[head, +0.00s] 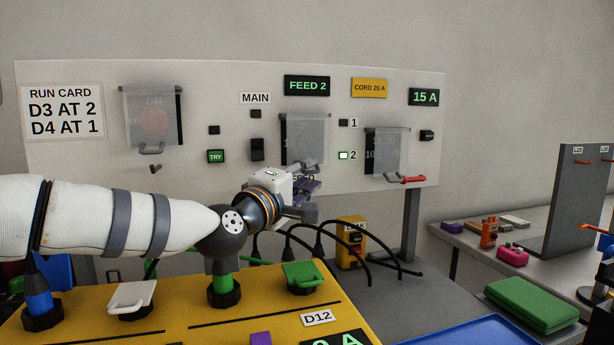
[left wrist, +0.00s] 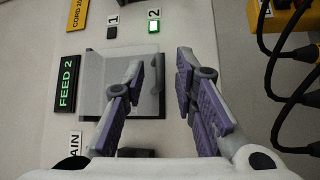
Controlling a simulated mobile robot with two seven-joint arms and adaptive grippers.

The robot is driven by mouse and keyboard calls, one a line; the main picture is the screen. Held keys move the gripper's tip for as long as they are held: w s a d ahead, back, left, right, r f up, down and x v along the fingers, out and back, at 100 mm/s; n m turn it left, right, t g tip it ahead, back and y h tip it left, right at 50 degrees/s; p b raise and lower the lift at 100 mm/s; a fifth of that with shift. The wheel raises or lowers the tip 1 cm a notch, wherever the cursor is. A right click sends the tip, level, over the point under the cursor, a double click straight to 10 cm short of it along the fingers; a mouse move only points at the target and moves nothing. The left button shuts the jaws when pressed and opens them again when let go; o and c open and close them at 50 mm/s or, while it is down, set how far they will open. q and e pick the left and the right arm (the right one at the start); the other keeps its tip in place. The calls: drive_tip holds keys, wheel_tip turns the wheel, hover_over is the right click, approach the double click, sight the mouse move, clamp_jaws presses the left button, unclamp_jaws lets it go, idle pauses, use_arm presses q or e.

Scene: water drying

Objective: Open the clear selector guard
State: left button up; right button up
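A clear guard (head: 305,136) hangs down on the white panel below the FEED 2 sign, left of the 1 and 2 lamps. I take it for the selector guard; its label is only faintly readable. It also shows in the left wrist view (left wrist: 150,93). My left gripper (head: 309,180) is at the guard's lower edge and partly hides the grey handle there. In the left wrist view the gripper's purple-padded fingers (left wrist: 160,68) are spread apart with nothing held between them. One finger overlaps the guard, the other is beyond its lower edge. Contact cannot be told. My right gripper is not seen.
Another clear guard (head: 152,117) covers a red round part at left. Black cables (head: 330,235) and a yellow box (head: 351,242) sit below. A yellow console (head: 180,308) is in front.

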use_arm(q)
drive_tip(key=shift+w+d, duration=0.15)
drive_tip(key=shift+w, duration=0.1)
drive_tip(key=shift+r, duration=0.1)
drive_tip(key=shift+c, duration=0.2)
clamp_jaws()
